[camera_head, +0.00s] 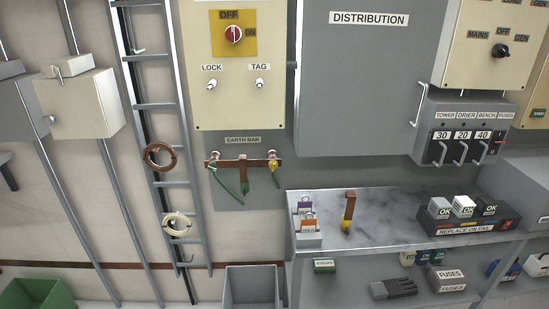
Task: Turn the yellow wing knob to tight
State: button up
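A copper earth bar (241,163) is mounted on a grey panel below the label "EARTH BAR". A small yellow piece that looks like the yellow wing knob (273,166) is at the bar's right end, below a silver stud. It is too small to tell how its wings are turned or whether it is tight. Green cables (226,182) hang from the bar's left end and middle, and a short green piece shows under the yellow part. My gripper is not in view, so nothing shows at the knob.
A grey shelf (375,208) juts out at lower right, holding padlocks (308,222), an upright copper piece with a yellow lower end (347,212) and a fuse tray (470,223). A ladder (158,105) stands left. A grey bin (251,289) is below. Space before the bar looks clear.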

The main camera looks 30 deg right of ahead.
aim_at(273, 164)
jog(key=z, duration=0.65)
jog(key=k, duration=1)
jog(key=u, duration=0.05)
jog(key=i, duration=0.9)
